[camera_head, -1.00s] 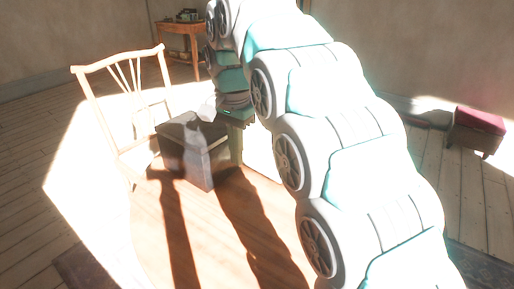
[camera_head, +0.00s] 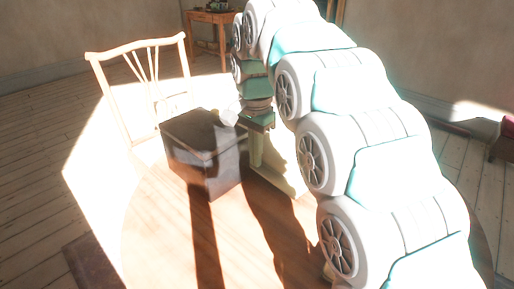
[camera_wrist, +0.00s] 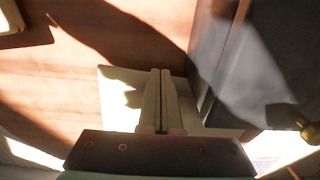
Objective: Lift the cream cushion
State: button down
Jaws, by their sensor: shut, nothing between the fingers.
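A pale, flat, squarish thing, which looks like the cream cushion (camera_wrist: 118,98), lies on the round wooden table just beyond my fingers in the wrist view. In the head view its pale surface (camera_head: 284,181) shows right of the dark box, partly washed out by sunlight. My gripper (camera_wrist: 160,74) is shut with nothing between its fingers. It points down over the pale thing, and the fingers hide its middle. In the head view my gripper (camera_head: 256,163) is beside the box's right side. I cannot tell whether the fingertips touch the cushion.
The table's (camera_head: 160,225) near left part is clear. A small side table (camera_head: 212,17) stands at the back.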

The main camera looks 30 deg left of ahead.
aim_at(266, 173)
notch_tip(266, 173, down, 5)
jog(key=shift+r+b, duration=0.2)
jog(key=shift+b, duration=0.8)
jog(key=w, duration=0.1)
jog(key=w+p, duration=0.1)
jog(key=shift+w+d+r, duration=0.25)
jog(key=shift+w+d, duration=0.1)
jog(key=shift+d, duration=0.05)
jog(key=shift+w+d, duration=0.2)
jog(key=shift+w, duration=0.4)
